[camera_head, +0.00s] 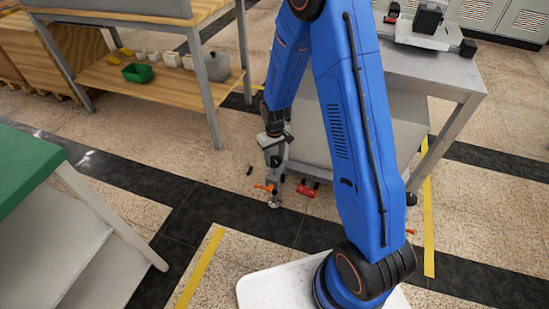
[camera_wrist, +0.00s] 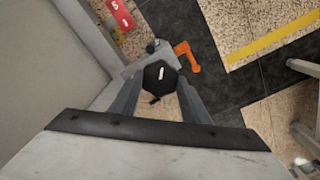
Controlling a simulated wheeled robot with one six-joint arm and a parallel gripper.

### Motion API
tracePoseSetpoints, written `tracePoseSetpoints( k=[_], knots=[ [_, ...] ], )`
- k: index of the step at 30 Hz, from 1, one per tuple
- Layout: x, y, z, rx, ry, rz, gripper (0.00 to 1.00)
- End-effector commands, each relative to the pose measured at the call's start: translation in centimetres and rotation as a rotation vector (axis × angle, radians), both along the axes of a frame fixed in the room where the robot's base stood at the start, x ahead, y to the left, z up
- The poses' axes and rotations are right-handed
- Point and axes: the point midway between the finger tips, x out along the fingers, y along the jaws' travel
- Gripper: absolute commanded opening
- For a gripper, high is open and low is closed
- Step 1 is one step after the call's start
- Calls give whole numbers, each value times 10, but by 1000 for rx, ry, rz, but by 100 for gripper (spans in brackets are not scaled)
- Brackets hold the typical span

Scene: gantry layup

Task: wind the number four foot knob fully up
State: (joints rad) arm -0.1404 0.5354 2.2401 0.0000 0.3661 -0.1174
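A black knob (camera_wrist: 160,75) with a short white mark on top shows in the wrist view, above a grey bracket. My gripper (camera_wrist: 161,80) has one finger on each side of the knob, with the tips close to its sides. I cannot tell whether they press on it. In the head view my gripper (camera_head: 273,158) points down near the floor beside the grey bench leg. A small metal foot (camera_head: 274,203) shows below it. An orange lever (camera_wrist: 187,56) sticks out beside the knob and also shows in the head view (camera_head: 265,187). No number four is readable.
A red tag (camera_wrist: 118,14) with white marks lies near the bracket. A grey bench (camera_head: 435,75) stands right of my gripper, and a wooden-shelved table (camera_head: 160,80) behind left. A green-topped table (camera_head: 25,165) is at front left.

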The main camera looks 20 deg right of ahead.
Motion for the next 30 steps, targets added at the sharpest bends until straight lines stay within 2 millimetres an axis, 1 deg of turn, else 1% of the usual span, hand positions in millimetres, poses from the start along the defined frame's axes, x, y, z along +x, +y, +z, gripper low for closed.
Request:
tracePoseSetpoints(
  k=[8,14,30],
  knots=[
    [0,0,0,0,0,32,20],
    [0,0,0,0,0,132,20],
    [0,0,0,0,-1,613,20]
  ],
)
